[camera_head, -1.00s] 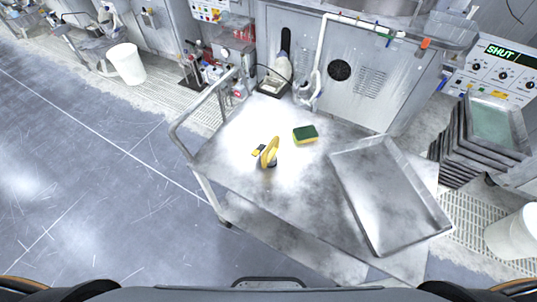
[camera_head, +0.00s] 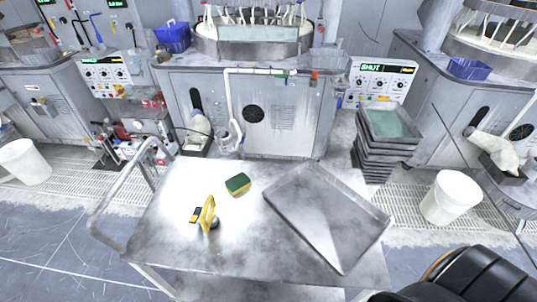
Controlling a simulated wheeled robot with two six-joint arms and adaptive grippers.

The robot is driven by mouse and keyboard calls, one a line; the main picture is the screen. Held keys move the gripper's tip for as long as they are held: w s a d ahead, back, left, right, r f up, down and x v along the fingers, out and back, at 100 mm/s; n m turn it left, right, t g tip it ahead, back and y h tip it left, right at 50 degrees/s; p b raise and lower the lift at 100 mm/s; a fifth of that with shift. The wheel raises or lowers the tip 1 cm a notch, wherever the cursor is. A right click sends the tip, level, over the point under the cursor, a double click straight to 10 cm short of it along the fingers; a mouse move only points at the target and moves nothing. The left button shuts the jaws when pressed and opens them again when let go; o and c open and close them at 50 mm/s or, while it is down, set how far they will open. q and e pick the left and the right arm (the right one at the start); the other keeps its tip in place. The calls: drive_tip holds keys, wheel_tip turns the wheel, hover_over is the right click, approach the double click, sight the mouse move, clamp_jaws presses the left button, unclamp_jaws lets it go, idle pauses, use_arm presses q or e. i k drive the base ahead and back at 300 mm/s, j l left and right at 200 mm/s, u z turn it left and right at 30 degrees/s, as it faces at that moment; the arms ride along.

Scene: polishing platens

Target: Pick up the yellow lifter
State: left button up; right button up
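The yellow lifter (camera_head: 208,213) stands on the left half of a metal cart top (camera_head: 176,246), with a dark base under its yellow handle. A small yellow and black piece (camera_head: 195,214) lies against or just beside its left side; I cannot tell if they are joined. A green and yellow sponge (camera_head: 238,184) lies behind it to the right. Neither of my grippers is in view. A dark rounded part of mine fills the lower right corner.
A shallow metal tray (camera_head: 327,217) covers the cart's right side. The cart's rail handle (camera_head: 117,199) rises at the left. A stack of trays (camera_head: 388,138) and a white bucket (camera_head: 451,197) stand to the right. Polishing machines (camera_head: 255,112) line the back.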

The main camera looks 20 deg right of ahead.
sight(209, 220)
drive_tip(key=z, duration=1.8)
drive_tip(key=u, duration=2.95)
drive_tip(key=k+z, duration=0.15)
drive_tip(key=z, duration=1)
drive_tip(key=j+u, duration=0.1)
drive_tip(key=j, duration=1.35)
